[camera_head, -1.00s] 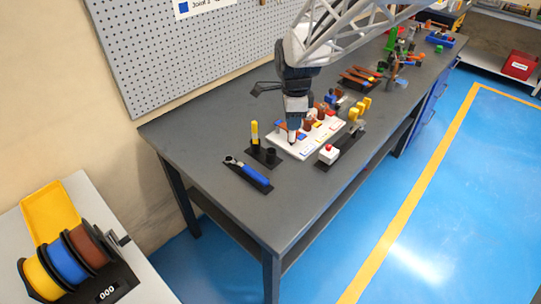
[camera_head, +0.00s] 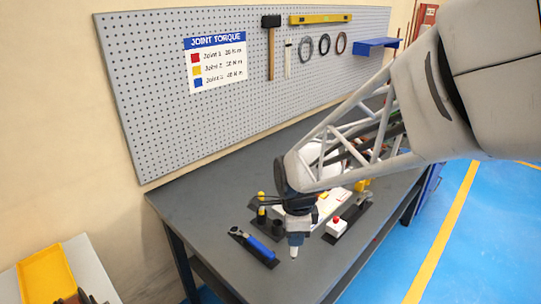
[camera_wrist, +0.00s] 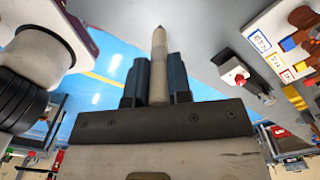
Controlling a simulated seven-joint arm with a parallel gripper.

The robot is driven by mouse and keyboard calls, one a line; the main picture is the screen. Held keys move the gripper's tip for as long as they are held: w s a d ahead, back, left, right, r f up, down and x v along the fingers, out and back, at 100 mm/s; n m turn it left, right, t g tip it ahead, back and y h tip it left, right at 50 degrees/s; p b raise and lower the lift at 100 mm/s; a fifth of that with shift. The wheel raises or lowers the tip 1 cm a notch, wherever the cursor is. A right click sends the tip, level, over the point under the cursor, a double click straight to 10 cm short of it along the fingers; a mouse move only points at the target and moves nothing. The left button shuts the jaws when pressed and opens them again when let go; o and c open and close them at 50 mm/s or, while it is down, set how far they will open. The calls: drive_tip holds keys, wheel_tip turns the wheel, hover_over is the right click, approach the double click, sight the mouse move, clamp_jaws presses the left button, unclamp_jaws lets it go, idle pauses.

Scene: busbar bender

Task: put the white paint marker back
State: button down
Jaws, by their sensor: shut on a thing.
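My gripper (camera_head: 296,238) is shut on the white paint marker (camera_head: 294,253), held above the bench top near its front edge. In the wrist view the marker (camera_wrist: 159,45) stands out between the two blue-grey fingers, its narrow tip pointing away from the palm. A black holder with a round cup (camera_head: 279,227) stands just left of my gripper, partly hidden behind it. A yellow and black marker (camera_head: 262,207) stands upright in that holder. I cannot see inside the cup.
A blue-handled tool (camera_head: 262,247) lies in a black tray left of my gripper. A white box with a red button (camera_head: 336,226) stands to the right. A white board (camera_wrist: 270,40) with coloured parts lies behind. The pegboard (camera_head: 150,120) rises at the back.

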drive_tip(key=shift+w, duration=0.1)
drive_tip(key=w+a, duration=0.1)
drive_tip(key=w, duration=0.6)
drive_tip(key=w+a+f, duration=0.1)
drive_tip(key=w+a, duration=0.1)
drive_tip(key=w, duration=0.6)
drive_tip(key=shift+w+a+f, duration=0.2)
drive_tip(key=shift+w+a, duration=0.05)
drive_tip(key=shift+a, duration=0.05)
drive_tip(key=shift+f, duration=0.1)
drive_tip(key=shift+f, duration=1.7)
drive_tip(key=shift+f, duration=0.55)
drive_tip(key=c, duration=1.1)
unclamp_jaws()
drive_tip(key=shift+o, duration=0.2)
drive_tip(key=shift+r, duration=0.1)
wheel_tip(320, 180, up, 13)
